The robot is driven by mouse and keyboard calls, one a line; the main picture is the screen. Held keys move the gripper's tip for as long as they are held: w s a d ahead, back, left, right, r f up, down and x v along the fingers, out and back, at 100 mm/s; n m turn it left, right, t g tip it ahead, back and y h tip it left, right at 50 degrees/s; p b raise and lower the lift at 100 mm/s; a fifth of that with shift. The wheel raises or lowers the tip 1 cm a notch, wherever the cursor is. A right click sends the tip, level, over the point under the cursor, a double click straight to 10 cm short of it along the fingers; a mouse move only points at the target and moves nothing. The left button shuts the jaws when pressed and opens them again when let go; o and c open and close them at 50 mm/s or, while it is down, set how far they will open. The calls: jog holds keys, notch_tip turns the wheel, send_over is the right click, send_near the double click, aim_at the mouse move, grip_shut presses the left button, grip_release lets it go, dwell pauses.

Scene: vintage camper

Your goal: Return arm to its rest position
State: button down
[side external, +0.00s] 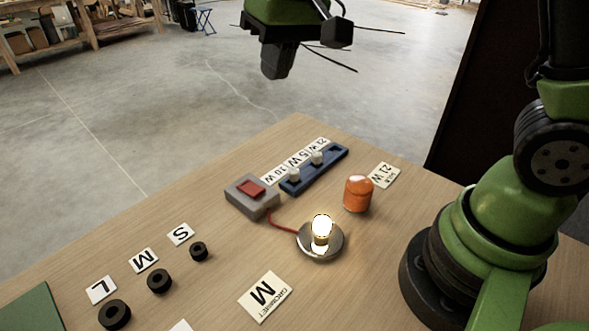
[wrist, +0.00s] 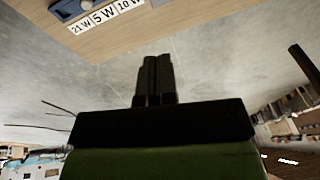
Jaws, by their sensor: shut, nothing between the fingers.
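My gripper (side external: 277,64) hangs in the air above and beyond the far edge of the wooden table, clear of everything on it. Its black fingers are together and empty. In the wrist view the closed fingers (wrist: 155,78) point toward the table edge, with bare floor around them. My green arm stands at the right of the side view; part of the arm between base and gripper is outside the frame.
On the table (side external: 215,285) are a lit bulb (side external: 322,232) on a round base, a grey box with a red switch (side external: 250,189), an orange cylinder (side external: 358,194), a blue bulb rack (side external: 328,166), several black rings (side external: 159,281) and label cards. A dark panel (side external: 462,95) stands behind.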

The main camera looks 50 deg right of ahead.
jog(key=s+d+r+m+t, duration=0.1)
jog(key=s+r+t, duration=0.1)
jog(key=s, duration=0.7)
jog(key=s+d+r+m+t, duration=0.1)
jog(key=s+r+t, duration=0.1)
jog(key=s, duration=0.7)
jog(key=shift+d+r+y, duration=0.35)
jog(key=shift+r+y, duration=0.05)
jog(key=shift+r, duration=0.25)
